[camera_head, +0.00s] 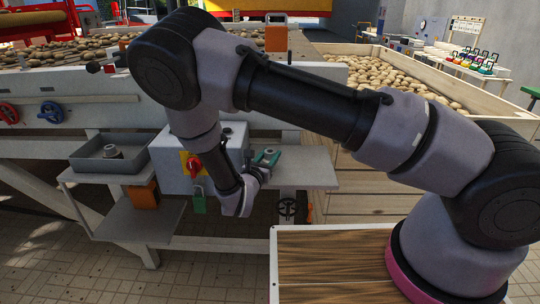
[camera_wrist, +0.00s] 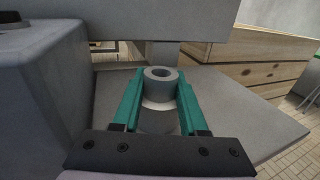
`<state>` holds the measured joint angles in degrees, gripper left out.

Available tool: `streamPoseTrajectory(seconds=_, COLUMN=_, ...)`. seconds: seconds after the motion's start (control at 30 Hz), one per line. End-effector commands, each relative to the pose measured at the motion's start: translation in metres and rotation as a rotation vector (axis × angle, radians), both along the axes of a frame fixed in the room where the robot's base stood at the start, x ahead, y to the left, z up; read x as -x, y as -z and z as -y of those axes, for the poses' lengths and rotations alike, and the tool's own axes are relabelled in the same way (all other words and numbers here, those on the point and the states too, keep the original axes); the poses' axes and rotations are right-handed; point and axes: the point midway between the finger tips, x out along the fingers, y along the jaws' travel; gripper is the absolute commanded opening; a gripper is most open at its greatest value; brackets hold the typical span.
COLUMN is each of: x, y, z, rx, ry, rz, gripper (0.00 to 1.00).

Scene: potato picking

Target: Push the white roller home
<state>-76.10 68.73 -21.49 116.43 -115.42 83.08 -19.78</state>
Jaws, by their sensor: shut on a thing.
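A pale, whitish roller (camera_wrist: 160,96) with a round hole in its end sits between the two teal fingers in the wrist view. My gripper (camera_wrist: 160,88) is shut on it, one finger along each side. A wider, darker round part shows below the roller, partly hidden by the gripper body. In the head view my gripper (camera_head: 266,158) is over the grey shelf beside the control box, and the roller is too small there to make out. I cannot tell whether the roller touches the shelf or any shaft.
The grey control box (camera_head: 181,166) with a red knob stands close left of my gripper. The shelf (camera_head: 312,170) is bare to the right. A grey tray (camera_head: 80,163) holding a round part is further left. A wooden potato crate (camera_head: 370,180) stands behind right.

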Motion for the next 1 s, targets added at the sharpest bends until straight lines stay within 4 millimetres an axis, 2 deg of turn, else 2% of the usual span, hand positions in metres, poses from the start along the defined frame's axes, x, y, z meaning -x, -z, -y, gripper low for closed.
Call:
streamPoseTrajectory(seconds=0.03, x=0.000, y=0.002, z=0.000, rx=0.000, ry=0.000, rz=0.000, gripper=0.00)
streamPoseTrajectory(seconds=0.07, x=0.000, y=0.002, z=0.000, rx=0.000, ry=0.000, rz=0.000, gripper=0.46)
streamPoseTrajectory(seconds=0.1, x=0.000, y=0.002, z=0.000, rx=0.000, ry=0.000, rz=0.000, gripper=0.61)
streamPoseTrajectory(seconds=0.13, x=0.000, y=0.002, z=0.000, rx=0.000, ry=0.000, rz=0.000, gripper=0.72)
streamPoseTrajectory(seconds=0.53, x=0.000, y=0.002, z=0.000, rx=0.000, ry=0.002, rz=-0.001, gripper=0.72)
streamPoseTrajectory(seconds=1.0, x=0.079, y=-0.004, z=-0.037, rx=0.001, ry=-0.003, rz=-0.002, gripper=0.72)
